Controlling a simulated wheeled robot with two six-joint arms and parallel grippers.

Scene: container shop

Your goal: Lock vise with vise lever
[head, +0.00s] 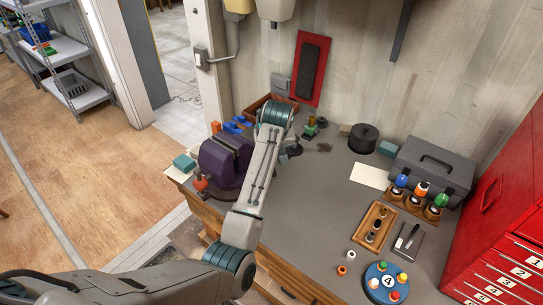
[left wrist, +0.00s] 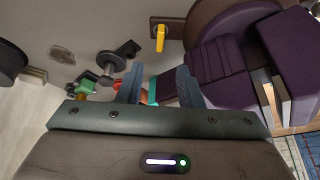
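The purple vise (head: 222,160) stands on the workbench's left part, left of my forearm. In the left wrist view its purple body (left wrist: 215,65) fills the right side. A yellow handle (left wrist: 160,40) on a dark mount sits beside the vise there; it looks like the lever, but my arm hides it in the head view. My left gripper (left wrist: 158,82) has its two fingers apart, with bench background and a teal and orange thing showing between them. The yellow handle lies beyond the fingertips, apart from them. In the head view the gripper is hidden behind my arm.
A dark metal fitting (left wrist: 120,57) and a green item (left wrist: 86,85) lie near the left finger. On the bench (head: 315,205) are a black round pot (head: 363,139), a grey toolbox (head: 432,168) and a wooden tray (head: 372,229). A red cabinet (head: 505,215) bounds the right.

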